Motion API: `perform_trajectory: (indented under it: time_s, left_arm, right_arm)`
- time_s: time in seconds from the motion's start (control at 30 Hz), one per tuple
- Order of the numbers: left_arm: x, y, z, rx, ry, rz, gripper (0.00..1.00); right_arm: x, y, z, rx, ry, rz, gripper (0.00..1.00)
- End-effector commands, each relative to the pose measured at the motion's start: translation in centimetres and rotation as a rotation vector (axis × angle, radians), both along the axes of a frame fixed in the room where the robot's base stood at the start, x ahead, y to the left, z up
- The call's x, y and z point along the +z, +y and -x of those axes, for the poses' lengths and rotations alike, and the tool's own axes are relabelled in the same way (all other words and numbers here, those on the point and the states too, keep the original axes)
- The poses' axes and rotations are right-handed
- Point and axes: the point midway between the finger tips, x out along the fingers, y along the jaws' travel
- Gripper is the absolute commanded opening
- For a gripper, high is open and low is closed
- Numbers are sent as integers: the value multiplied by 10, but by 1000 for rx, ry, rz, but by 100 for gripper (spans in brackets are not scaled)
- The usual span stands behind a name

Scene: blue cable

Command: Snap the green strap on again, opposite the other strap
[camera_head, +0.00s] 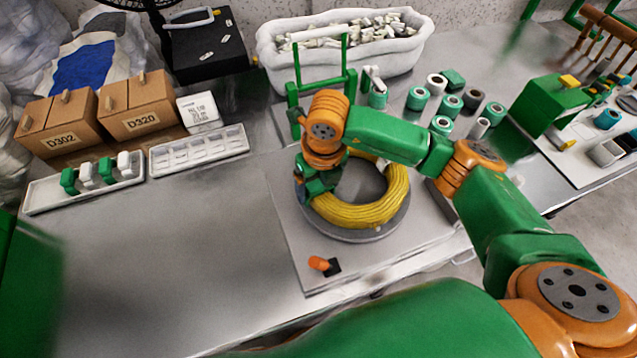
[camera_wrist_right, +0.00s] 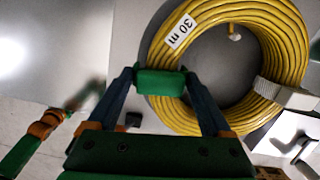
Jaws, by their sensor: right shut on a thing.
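The cable coil (camera_head: 362,211) is yellow, not blue, and lies on a round grey turntable (camera_head: 365,234). In the right wrist view the coil (camera_wrist_right: 160,52) carries a white "30 m" label and a pale strap (camera_wrist_right: 287,95) on its right side. My right gripper (camera_head: 314,192) is at the coil's left side. In its wrist view the gripper (camera_wrist_right: 160,85) is shut on the green strap (camera_wrist_right: 160,83). The strap overlaps the coil's left part, roughly across from the pale strap. I cannot tell whether it is around the cable. My left gripper is not visible.
An orange lever with a black base (camera_head: 320,264) stands on the front of the platform (camera_head: 290,235). Trays (camera_head: 200,150), boxes (camera_head: 135,105) and a green frame (camera_head: 292,95) stand behind and left. Several tape rolls (camera_head: 451,103) stand at the back right. The front-left bench is clear.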

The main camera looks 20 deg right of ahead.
Motion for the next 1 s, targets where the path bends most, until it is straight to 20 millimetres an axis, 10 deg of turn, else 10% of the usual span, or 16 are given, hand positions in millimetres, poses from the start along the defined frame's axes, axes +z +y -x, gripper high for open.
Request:
perform_trajectory:
  time_s: [0.07,0.1,0.13,1.0]
  left_arm:
    - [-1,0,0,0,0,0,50]
    - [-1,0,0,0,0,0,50]
    - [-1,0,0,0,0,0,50]
    - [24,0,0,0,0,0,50]
  right_arm:
    - [-1,0,0,0,0,0,27]
    - [-1,0,0,0,0,0,86]
    - [-1,0,0,0,0,0,94]
    - [33,0,0,0,-1,1,100]
